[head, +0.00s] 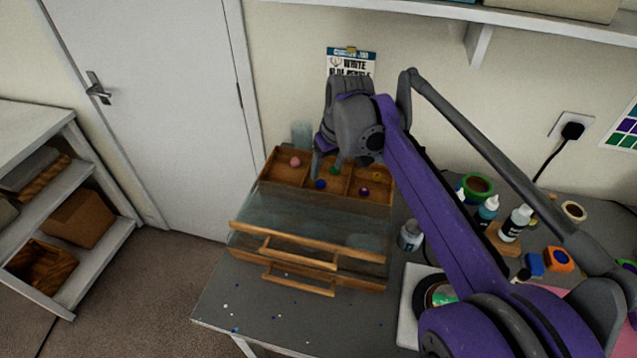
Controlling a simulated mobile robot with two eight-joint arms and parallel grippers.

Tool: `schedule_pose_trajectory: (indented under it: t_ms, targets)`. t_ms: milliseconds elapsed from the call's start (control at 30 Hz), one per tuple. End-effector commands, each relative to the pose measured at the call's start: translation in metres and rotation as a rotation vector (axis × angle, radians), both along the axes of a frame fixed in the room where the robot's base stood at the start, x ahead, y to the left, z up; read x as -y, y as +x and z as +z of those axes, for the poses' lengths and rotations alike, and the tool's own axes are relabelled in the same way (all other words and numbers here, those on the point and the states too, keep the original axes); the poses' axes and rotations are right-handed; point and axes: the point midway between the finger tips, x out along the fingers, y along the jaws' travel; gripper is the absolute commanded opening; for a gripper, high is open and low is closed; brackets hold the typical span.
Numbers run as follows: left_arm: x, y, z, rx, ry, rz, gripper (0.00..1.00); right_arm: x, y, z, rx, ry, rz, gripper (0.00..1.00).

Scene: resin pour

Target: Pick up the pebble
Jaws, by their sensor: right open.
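A wooden organizer (262,186) with several compartments stands on the table against the wall. Small coloured pieces lie in it: a pink one (295,162) at the left, a blue one (320,184), a green one (334,171), a dark red one (364,191) and a yellow one (377,176). I cannot tell which is the pebble. My right gripper (329,166) is open over the middle compartments, fingers pointing down near the blue and green pieces. No piece is seen between its fingers. It hides part of the organizer's back. My left gripper is out of view.
A jar (411,236), bottles (515,223) and tape rolls (478,186) stand to the right. Small specks lie on the bare grey tabletop (255,290) in front. A wall shelf (430,14) hangs above.

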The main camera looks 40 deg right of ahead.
Motion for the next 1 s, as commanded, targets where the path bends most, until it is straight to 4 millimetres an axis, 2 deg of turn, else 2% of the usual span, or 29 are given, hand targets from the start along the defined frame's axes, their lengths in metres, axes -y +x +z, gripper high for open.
schedule_pose_trajectory:
  t_ms: [167,500,767,1000]
  targets:
    - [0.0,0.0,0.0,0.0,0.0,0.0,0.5,0.0,0.004,-0.012,0.001,0.0,0.0,0.68]
    - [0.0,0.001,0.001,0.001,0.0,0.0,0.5,0.001,0.017,-0.055,0.001,0.0,0.001,0.68]
    - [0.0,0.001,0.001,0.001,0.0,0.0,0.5,0.001,0.018,-0.058,0.001,0.0,0.0,0.68]
    - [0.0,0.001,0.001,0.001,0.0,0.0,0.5,0.001,0.018,-0.057,0.001,0.0,0.0,0.26]
